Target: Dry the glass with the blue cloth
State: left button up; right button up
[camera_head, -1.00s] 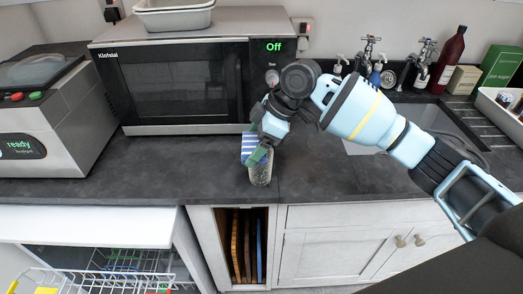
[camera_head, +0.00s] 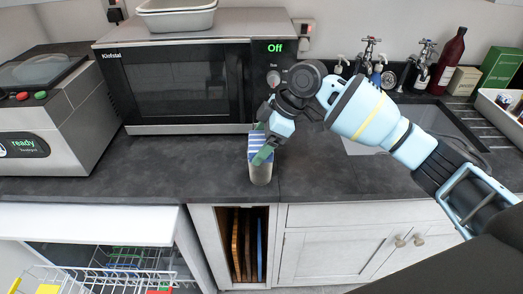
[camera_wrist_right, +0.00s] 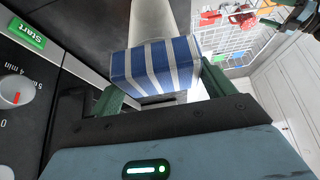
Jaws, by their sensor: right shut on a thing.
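The glass (camera_head: 260,174) stands upright on the dark worktop in front of the microwave, its upper part hidden by the cloth and gripper. The blue cloth (camera_head: 256,140), striped blue and white, is at the glass's upper part; I cannot tell whether it touches. My right gripper (camera_head: 263,154) is shut on the cloth. In the right wrist view the cloth (camera_wrist_right: 155,68) lies between the green fingers of the right gripper (camera_wrist_right: 165,92), with a pale cylinder, likely the glass, beyond it.
The microwave (camera_head: 185,85) stands close behind the glass. A grey appliance (camera_head: 60,120) is at left. An open dishwasher with a wire rack (camera_head: 120,265) lies below the worktop. The sink and taps (camera_head: 372,50) are at right. The worktop left of the glass is clear.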

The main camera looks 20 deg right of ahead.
pick_arm(q)
jog(key=shift+w+r, duration=0.15)
pick_arm(e)
jog(key=shift+d, duration=0.6)
pick_arm(q)
jog(key=shift+w+r, duration=0.1)
jog(key=shift+r, duration=0.05)
pick_arm(e)
jog(key=shift+d, duration=0.7)
pick_arm(q)
jog(key=shift+d, duration=0.1)
pick_arm(e)
notch_tip(320, 180, up, 5)
jog(key=shift+a+r+p, duration=0.1)
jog(key=shift+p, duration=0.8)
pick_arm(q)
jog(key=shift+w+r+t, duration=0.5)
jog(key=shift+w+r, duration=0.55)
jog(key=shift+r, duration=0.2)
pick_arm(e)
jog(key=shift+r, duration=0.9)
